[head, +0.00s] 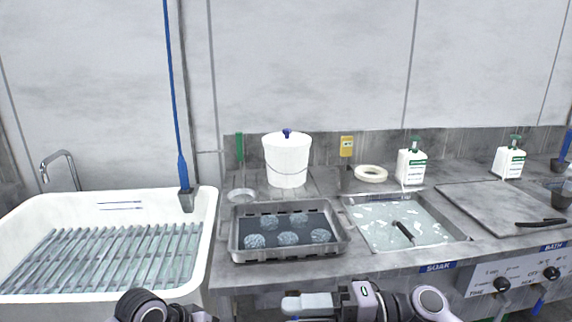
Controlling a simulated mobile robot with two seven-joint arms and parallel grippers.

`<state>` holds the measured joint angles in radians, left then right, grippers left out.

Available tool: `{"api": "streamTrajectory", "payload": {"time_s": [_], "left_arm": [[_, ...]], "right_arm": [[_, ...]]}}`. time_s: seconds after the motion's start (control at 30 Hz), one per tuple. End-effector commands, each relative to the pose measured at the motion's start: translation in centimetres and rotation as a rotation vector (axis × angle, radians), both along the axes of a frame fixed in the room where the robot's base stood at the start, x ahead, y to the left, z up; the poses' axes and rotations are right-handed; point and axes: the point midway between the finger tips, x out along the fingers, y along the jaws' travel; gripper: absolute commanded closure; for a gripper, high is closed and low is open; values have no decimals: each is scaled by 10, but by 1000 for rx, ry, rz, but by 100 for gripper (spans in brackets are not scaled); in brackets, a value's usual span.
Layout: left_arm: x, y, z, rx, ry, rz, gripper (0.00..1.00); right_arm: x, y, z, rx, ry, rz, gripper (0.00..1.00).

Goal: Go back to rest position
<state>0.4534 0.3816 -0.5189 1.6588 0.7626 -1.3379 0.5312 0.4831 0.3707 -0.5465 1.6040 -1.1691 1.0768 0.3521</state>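My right arm reaches in along the bottom edge, with its gripper (308,304) pointing left in front of the counter. Pale finger parts show there, but whether they are apart or together is unclear, and I see no held object in them. Of my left arm, only a dark rounded joint and a bit of link show at the bottom left; its gripper is out of the frame. Neither arm touches anything on the counter.
A metal tray (240,240) with several round bluish pieces stands on the counter. Beside it are a soak basin (455,236) with a dark-handled tool, a lidded white bucket (287,160), pump bottles (411,167) and a cream ring (370,173). A white sink (205,225) with a slatted rack is left.

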Motion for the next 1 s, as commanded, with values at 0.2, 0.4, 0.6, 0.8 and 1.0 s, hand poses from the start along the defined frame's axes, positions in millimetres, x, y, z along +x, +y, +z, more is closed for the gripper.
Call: {"api": "streamTrajectory", "payload": {"time_s": [0.2,0.4,0.6,0.8,1.0], "left_arm": [[-33,-6,-53,-27,-149,16,57],[-69,4,-87,9,-295,41,57],[-115,25,-110,104,-430,57,57],[-163,49,-119,232,-543,45,57],[-190,63,-119,318,-601,21,57]], "right_arm": [[7,-18,-2,391,285,-320,57],[16,-69,-48,618,615,-685,57],[-9,-127,-135,706,1002,-1070,57],[-76,-165,-223,670,1389,-1384,57],[-129,-178,-265,606,1617,-1531,57]]}}
